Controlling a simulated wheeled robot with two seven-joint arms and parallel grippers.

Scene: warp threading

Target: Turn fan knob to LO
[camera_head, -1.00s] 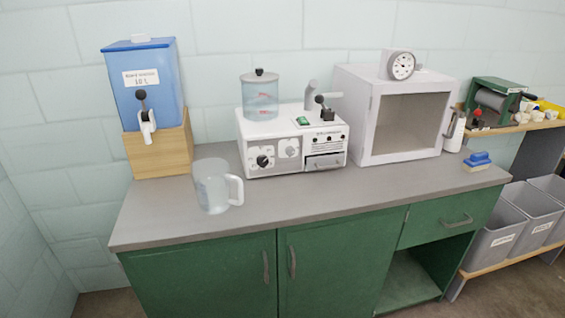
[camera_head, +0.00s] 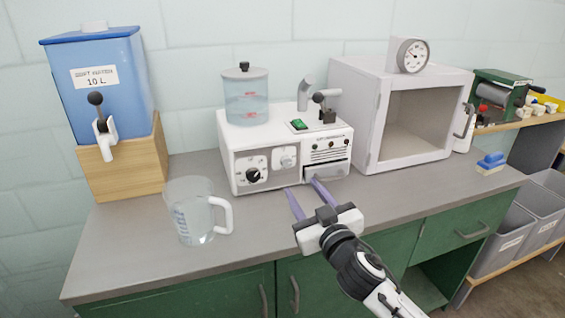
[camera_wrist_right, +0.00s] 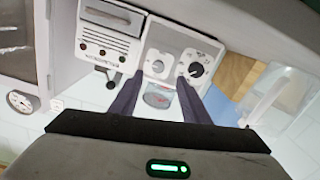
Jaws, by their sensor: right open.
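The white machine (camera_head: 240,140) stands on the grey counter with two knobs on its front. The black knob (camera_head: 253,175) is at its left and a light grey knob (camera_head: 286,160) is right of it. Which one is the fan knob I cannot tell, as the lettering is too small. In the right wrist view the black knob (camera_wrist_right: 196,70) and the grey knob (camera_wrist_right: 157,67) lie beyond my fingers. My right gripper (camera_head: 304,195) is open and empty, with purple fingers in front of the machine, below and right of the knobs, apart from them. My left gripper is not in view.
A clear measuring jug (camera_head: 190,215) stands left of the machine on the counter (camera_head: 130,240). A blue dispenser (camera_head: 100,85) on a wooden stand is at the left. A white open-front cabinet (camera_head: 365,110) with a dial stands right.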

